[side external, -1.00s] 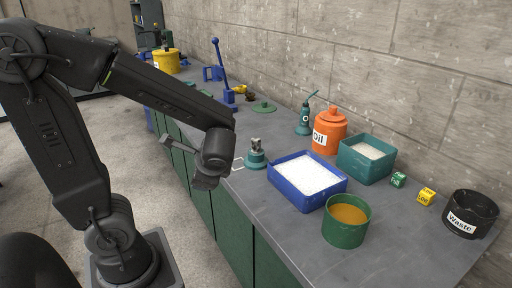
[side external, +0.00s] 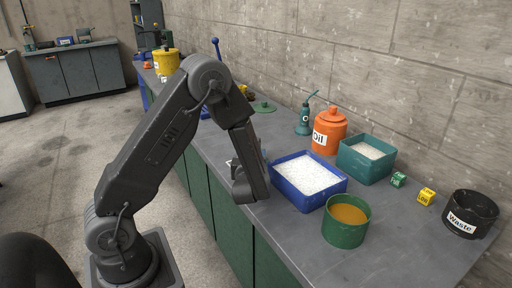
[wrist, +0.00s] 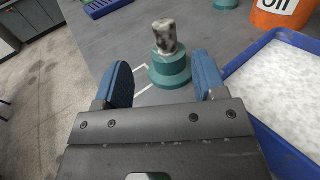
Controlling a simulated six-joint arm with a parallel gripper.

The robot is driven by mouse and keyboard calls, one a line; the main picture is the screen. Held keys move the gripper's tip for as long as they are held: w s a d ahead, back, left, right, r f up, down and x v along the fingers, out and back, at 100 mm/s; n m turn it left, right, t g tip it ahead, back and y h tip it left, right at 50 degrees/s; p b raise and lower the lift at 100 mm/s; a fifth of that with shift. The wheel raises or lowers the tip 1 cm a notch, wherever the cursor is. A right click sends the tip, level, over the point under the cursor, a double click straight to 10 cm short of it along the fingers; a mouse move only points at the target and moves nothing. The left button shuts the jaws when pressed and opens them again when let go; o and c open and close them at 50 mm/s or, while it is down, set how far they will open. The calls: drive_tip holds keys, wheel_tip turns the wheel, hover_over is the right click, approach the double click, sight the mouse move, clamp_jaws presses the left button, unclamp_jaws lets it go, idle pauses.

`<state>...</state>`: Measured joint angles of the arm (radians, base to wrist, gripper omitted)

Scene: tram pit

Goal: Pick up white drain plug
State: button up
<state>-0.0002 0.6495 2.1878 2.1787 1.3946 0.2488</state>
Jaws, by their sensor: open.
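A whitish, dark-mottled plug (wrist: 165,37) stands upright on a round stepped teal stand (wrist: 171,68) in the wrist view. I take it for the white drain plug. My gripper (wrist: 162,63) is open and empty, with one blue finger on each side of the stand in the picture. The plug shows beyond and between the fingertips, and I see no contact. In the side external view my forearm and wrist (side external: 247,165) hide the plug and stand.
A blue tray of white granules (side external: 309,178) is close to the right of my wrist. White lines (wrist: 141,78) mark the grey bench beside the stand.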

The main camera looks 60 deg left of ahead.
drive_tip(key=x, duration=0.4)
drive_tip(key=shift+w+a, duration=0.1)
drive_tip(key=shift+a, duration=0.15)
drive_tip(key=shift+w+d+f+x, duration=0.1)
drive_tip(key=shift+x, duration=0.8)
drive_tip(key=shift+w+d+f+x, duration=0.1)
drive_tip(key=shift+x, duration=0.75)
drive_tip(key=shift+w+f+x, duration=0.1)
drive_tip(key=shift+x, duration=0.8)
drive_tip(key=shift+s, duration=0.1)
drive_tip(key=shift+c, duration=0.3)
drive_tip(key=c, duration=1)
drive_tip(key=shift+r, duration=0.15)
drive_tip(key=shift+r, duration=0.6)
wheel_tip(320, 180, up, 3)
drive_tip(key=shift+f, duration=0.1)
drive_tip(key=s+a+r, duration=0.2)
drive_tip(key=s, duration=0.1)
drive_tip(key=s+a+r, duration=0.2)
drive_tip(key=s, duration=0.1)
drive_tip(key=s+a+r, duration=0.2)
drive_tip(key=s+r, duration=0.1)
drive_tip(key=s, duration=0.1)
